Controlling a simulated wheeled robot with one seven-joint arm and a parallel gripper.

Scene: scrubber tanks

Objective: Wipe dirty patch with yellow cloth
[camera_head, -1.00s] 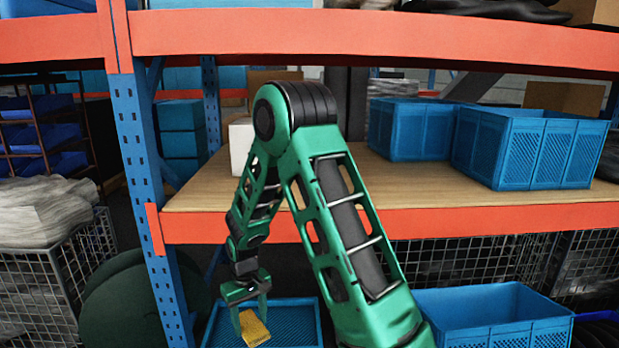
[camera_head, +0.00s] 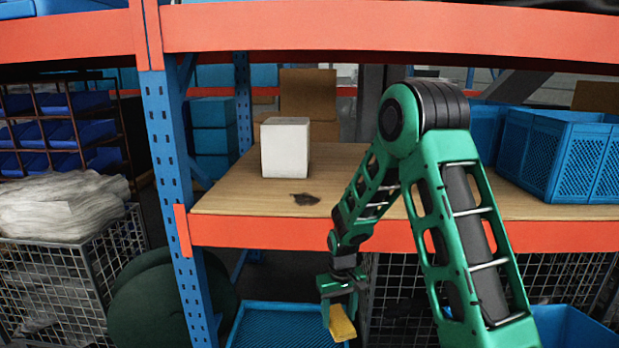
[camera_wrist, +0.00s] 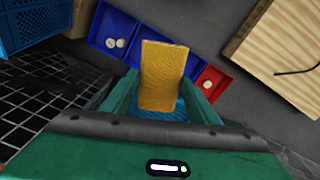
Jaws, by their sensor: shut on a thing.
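The yellow cloth (camera_head: 341,322) is in my gripper (camera_head: 340,306), which is shut on it. The cloth hangs below the fingers, lower than the wooden shelf and in front of it. In the wrist view the cloth (camera_wrist: 162,75) sticks out from between the green fingers. The dirty patch (camera_head: 305,199) is a small dark brown stain on the wooden shelf board (camera_head: 235,195), near its front edge, above and left of my gripper. The cloth is apart from the patch.
A white box (camera_head: 285,147) stands on the shelf behind the patch. An orange beam (camera_head: 270,234) runs along the shelf front, and a blue post (camera_head: 170,180) stands at its left. Blue crates (camera_head: 570,155) stand on the right. A blue tray (camera_head: 275,328) lies below.

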